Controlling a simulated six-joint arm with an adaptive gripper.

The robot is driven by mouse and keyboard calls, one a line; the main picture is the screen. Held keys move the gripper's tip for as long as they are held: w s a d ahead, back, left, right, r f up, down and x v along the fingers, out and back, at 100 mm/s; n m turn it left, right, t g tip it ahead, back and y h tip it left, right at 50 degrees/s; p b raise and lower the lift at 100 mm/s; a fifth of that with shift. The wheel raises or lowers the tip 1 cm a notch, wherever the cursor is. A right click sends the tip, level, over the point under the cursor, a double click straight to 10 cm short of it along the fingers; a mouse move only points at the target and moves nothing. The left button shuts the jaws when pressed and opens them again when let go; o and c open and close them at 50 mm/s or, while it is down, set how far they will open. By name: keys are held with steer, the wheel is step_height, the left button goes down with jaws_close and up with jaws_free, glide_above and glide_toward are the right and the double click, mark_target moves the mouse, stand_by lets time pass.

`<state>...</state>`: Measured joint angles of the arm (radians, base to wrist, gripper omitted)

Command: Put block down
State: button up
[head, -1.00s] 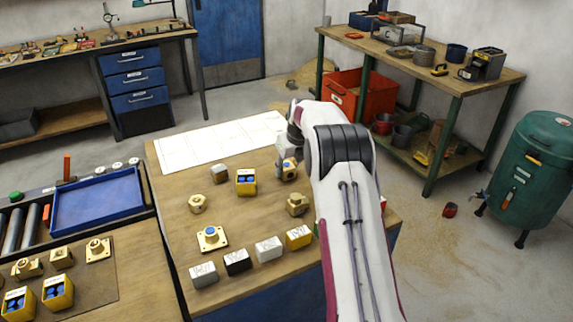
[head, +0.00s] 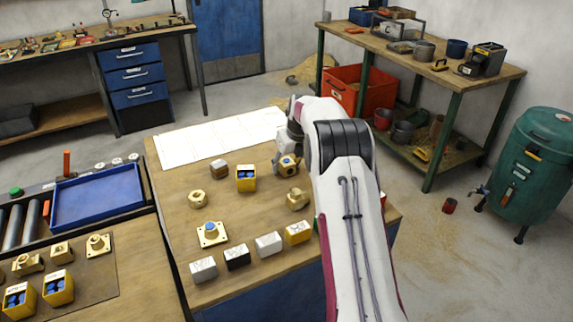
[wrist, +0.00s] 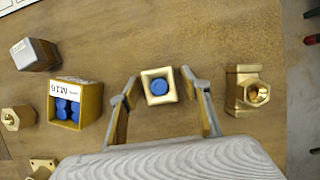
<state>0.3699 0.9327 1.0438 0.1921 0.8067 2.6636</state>
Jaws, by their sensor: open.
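The block (wrist: 158,87) is a small brass cube with a blue round centre on its top face. In the wrist view it stands between the two fingers of my gripper (wrist: 165,108), with a visible gap on each side. My gripper is open around it. In the head view the block (head: 287,165) is on the wooden table under my gripper, partly covered by the fingers and wrist.
A brass fitting (wrist: 254,92) is close on the right in the wrist view. A yellow box with blue plugs (wrist: 76,102) and a grey block (wrist: 35,53) are on the left. White marked sheets (head: 220,138) cover the table's back edge, clear of parts.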

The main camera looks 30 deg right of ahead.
steer(key=v, duration=1.2)
steer(key=shift+r, duration=0.15)
stand_by(0.7)
steer(key=s+a+r+n, duration=0.7)
steer(key=s+a+n, duration=0.1)
steer(key=s+n, duration=0.15)
steer(key=s+a+r+n, duration=0.7)
steer(key=s+a+n, duration=0.15)
steer(key=s, duration=0.25)
steer(key=s+a+f+n, duration=0.2)
steer(key=s+n, duration=0.4)
steer(key=s, duration=0.2)
steer(key=s+a+f+n, duration=0.1)
steer(key=s+a+n, duration=0.2)
steer(key=s+n, duration=0.3)
steer(key=s+a+f+n+t, duration=0.1)
steer(key=s+a+f+n, duration=0.1)
steer(key=s+n, duration=0.4)
steer(key=s, duration=0.4)
steer(key=shift+s+a+f, duration=0.25)
steer(key=shift+s+f, duration=0.1)
